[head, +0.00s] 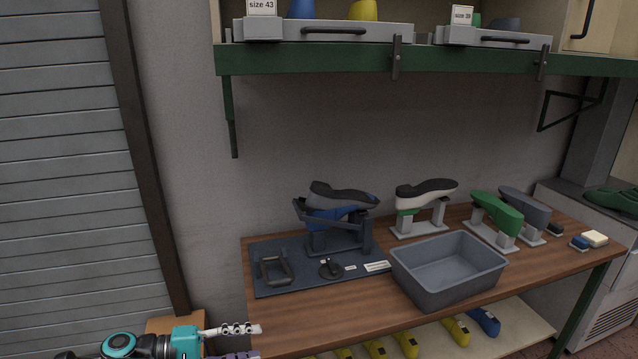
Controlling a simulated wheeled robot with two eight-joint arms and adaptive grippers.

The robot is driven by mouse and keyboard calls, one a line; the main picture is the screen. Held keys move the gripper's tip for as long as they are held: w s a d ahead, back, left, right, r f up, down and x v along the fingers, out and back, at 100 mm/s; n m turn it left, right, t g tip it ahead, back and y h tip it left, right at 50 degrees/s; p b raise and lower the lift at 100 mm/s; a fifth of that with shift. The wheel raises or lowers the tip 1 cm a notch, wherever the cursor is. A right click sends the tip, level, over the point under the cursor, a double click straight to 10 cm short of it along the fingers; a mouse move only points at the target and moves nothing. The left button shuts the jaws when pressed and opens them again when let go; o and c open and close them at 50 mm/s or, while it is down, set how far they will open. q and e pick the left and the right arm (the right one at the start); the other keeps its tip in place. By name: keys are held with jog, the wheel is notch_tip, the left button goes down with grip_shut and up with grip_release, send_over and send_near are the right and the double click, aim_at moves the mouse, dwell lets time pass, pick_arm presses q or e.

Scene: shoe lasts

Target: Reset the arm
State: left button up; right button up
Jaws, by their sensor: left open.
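My left arm comes in low at the left edge of the head view. Its gripper (257,342) is open and appears empty, at the bottom of the frame near the left front corner of the wooden workbench (300,325). One pale finger shows clearly; the other is partly cut off by the frame's lower edge. My right arm and gripper are not in view.
The bench carries a dark mat (270,288) with a blue last and shoe in a fixture (340,218), an empty grey bin (447,270) and several lasts on stands. Yellow lasts (407,343) lie on a lower shelf. A green-edged shelf (310,60) hangs above.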

pick_arm(q)
jog(key=s+d+f+y, duration=0.2)
jog(key=s+d+y, duration=0.1)
jog(key=d+y, duration=0.1)
jog(key=s+a+f+m+t+y, duration=0.2)
jog(key=s+a+m+y, duration=0.4)
jog(key=s+y, duration=0.4)
jog(key=shift+s+a+f+m+y, duration=0.15)
jog(key=shift+s+f+m+y, duration=0.15)
jog(key=shift+m+y, duration=0.3)
